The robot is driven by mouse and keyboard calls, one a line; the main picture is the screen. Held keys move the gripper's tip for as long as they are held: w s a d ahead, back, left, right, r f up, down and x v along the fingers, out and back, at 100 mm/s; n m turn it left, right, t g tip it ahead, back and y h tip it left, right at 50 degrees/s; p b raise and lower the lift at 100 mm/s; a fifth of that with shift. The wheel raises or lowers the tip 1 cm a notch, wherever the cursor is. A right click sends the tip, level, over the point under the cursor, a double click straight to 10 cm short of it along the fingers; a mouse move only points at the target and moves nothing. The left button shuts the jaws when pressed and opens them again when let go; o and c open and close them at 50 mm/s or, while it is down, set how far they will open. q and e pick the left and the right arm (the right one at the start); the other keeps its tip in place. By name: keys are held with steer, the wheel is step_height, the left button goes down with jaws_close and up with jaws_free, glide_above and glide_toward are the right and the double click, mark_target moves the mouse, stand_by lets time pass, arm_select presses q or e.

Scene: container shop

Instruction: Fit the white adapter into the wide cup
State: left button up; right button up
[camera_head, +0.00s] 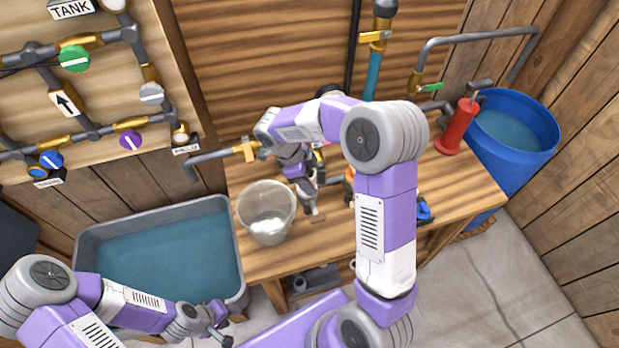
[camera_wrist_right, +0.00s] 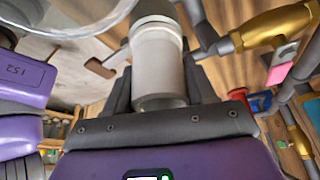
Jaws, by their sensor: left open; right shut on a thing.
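The wide clear cup (camera_head: 262,205) stands on the wooden bench, near its left end. Its rim also shows at the top left of the right wrist view (camera_wrist_right: 75,32). My right gripper (camera_head: 310,203) is just right of the cup in the head view. It is shut on the white adapter (camera_wrist_right: 158,65), a pale stepped cylinder between the fingers in the right wrist view. The adapter is beside the cup, and I cannot make it out clearly in the head view. My left gripper (camera_head: 222,327) is open and empty, low in front of the water tub.
The wooden bench (camera_head: 345,235) bears the cup. A grey water tub (camera_head: 90,240) stands left of it, a blue barrel (camera_head: 515,165) and red pump (camera_head: 457,130) at right.

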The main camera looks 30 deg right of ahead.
steer(key=shift+f, duration=0.2)
steer(key=o, duration=1.2)
steer(key=shift+c, duration=0.2)
steer(key=v, duration=0.7)
steer(key=shift+r, duration=0.3)
steer(key=shift+p, duration=0.3)
